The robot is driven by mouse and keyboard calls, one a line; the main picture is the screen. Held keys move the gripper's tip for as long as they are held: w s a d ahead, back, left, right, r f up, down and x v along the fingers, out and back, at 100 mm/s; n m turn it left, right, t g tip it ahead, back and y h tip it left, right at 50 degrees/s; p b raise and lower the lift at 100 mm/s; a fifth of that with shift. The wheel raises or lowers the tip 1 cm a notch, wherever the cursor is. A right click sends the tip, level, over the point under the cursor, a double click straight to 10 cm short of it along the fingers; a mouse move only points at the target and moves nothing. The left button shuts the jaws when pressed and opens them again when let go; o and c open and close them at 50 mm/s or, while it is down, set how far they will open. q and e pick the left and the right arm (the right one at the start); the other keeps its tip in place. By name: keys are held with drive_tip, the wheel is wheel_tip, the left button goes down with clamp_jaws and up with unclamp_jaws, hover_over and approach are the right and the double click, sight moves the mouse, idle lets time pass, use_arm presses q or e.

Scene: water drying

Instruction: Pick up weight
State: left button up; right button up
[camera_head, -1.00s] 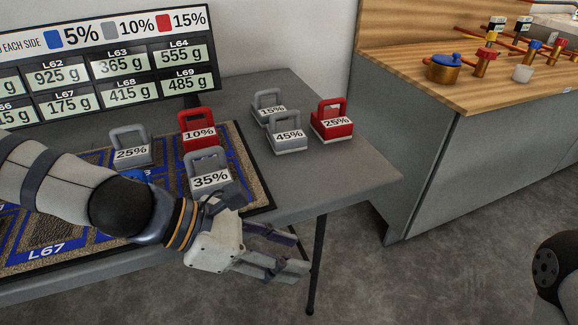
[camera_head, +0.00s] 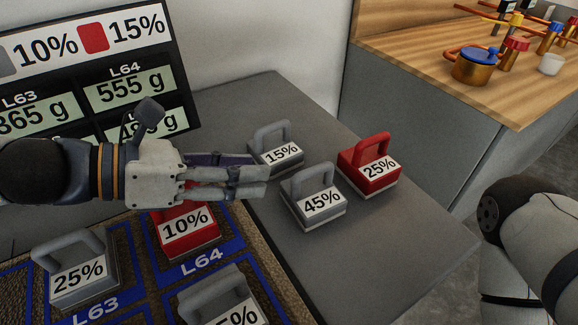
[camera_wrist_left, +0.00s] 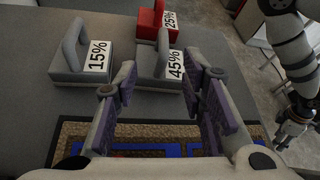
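My left gripper (camera_head: 264,180) hovers over the mat's right edge, pointing right toward the loose weights. In the left wrist view its fingers (camera_wrist_left: 160,88) are spread with nothing between them. Ahead are a grey 15% weight (camera_head: 280,153), a grey 45% weight (camera_head: 318,204) and a red 25% weight (camera_head: 369,168), each with a loop handle. The wrist view also shows the 15% (camera_wrist_left: 70,68), 45% (camera_wrist_left: 150,68) and red 25% (camera_wrist_left: 148,25) weights. My right gripper (camera_wrist_left: 292,132) hangs at the right of the wrist view; its opening is unclear.
The patterned mat (camera_head: 262,262) holds a red 10% weight (camera_head: 188,232), a grey 25% weight (camera_head: 82,278) and a cut-off grey weight (camera_head: 222,300). A display board (camera_head: 120,90) stands behind. A wooden counter (camera_head: 440,62) is at back right. The grey table (camera_head: 410,235) is clear at front right.

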sight(315, 167)
use_arm(q)
drive_tip(key=b+x, duration=0.2)
drive_tip(key=x, duration=0.1)
drive_tip(key=b+x, duration=0.1)
drive_tip(key=shift+s+d+f, duration=0.15)
drive_tip(key=shift+s+f, duration=0.1)
drive_tip(key=shift+f, duration=0.2)
drive_tip(key=b+x, duration=0.1)
drive_tip(key=x, duration=0.1)
drive_tip(key=b+x, duration=0.1)
drive_tip(key=x, duration=0.4)
drive_tip(key=shift+w+d+r+b, duration=0.25)
drive_tip(key=shift+d+b, duration=0.15)
drive_tip(key=shift+w+r, duration=0.1)
use_arm(e)
drive_tip(key=s+f+g, duration=0.1)
drive_tip(key=s+f, duration=0.3)
drive_tip(key=f, duration=0.1)
drive_tip(key=shift+d+f, duration=0.15)
drive_tip(key=shift+f, duration=0.15)
use_arm(q)
drive_tip(key=shift+c, duration=0.2)
clamp_jaws()
